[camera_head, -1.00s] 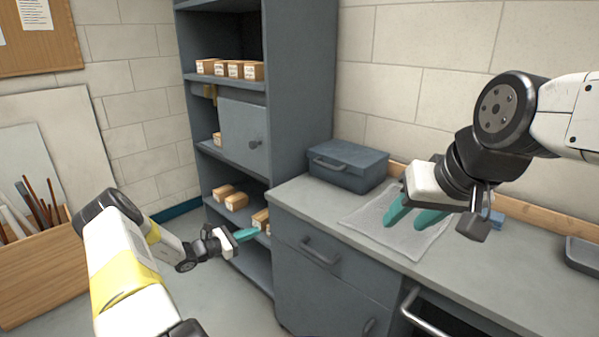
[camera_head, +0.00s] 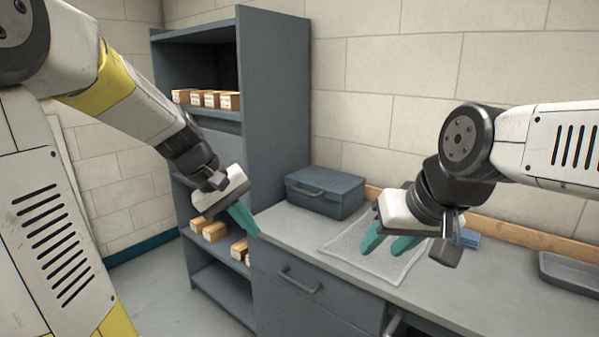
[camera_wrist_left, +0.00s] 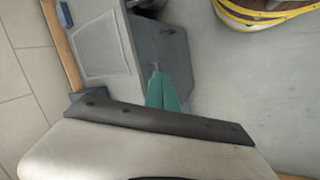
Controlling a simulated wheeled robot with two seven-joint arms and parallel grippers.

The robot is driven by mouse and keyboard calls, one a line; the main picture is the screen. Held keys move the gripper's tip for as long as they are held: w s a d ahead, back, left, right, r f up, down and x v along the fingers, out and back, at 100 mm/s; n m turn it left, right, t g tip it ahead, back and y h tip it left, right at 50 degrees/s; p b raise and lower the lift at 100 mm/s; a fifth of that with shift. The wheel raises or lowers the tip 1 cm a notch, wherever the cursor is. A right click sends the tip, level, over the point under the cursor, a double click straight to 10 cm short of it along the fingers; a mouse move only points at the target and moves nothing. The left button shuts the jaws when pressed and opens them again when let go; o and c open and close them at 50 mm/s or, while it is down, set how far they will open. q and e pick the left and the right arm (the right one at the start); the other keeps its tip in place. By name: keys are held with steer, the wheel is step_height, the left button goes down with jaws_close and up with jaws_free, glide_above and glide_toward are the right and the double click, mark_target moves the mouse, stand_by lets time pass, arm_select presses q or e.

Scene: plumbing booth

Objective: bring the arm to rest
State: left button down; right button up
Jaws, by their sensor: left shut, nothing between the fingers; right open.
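My left gripper (camera_head: 243,218) hangs in front of the shelf unit, left of the counter, its teal fingers together with nothing between them. Its fingers also show in the left wrist view (camera_wrist_left: 168,92), closed, with the floor and the counter's side beyond. My right gripper (camera_head: 388,240) is over the counter above the translucent mat, its teal fingers spread apart and empty. My left arm now crosses the left of the head view, with its elbow at the upper left.
A grey shelf unit (camera_head: 274,110) holds several small boxes (camera_head: 206,99). A grey toolbox (camera_head: 325,192) stands on the counter (camera_head: 290,222) by the wall. The mat (camera_head: 352,248) lies right of it, and a grey tray (camera_head: 572,270) sits at the far right.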

arm_select(q)
steer(key=s+a+r+m+t+y, duration=0.1)
steer(key=s+r+m, duration=0.1)
steer(key=s, duration=0.5)
steer(key=s+a+r+m+t+y, duration=0.2)
steer(key=s+m, duration=0.1)
steer(key=s, duration=0.3)
steer(key=shift+s+a+r+t, duration=0.15)
steer(key=shift+s+r+t, duration=0.15)
steer(key=shift+s, duration=0.1)
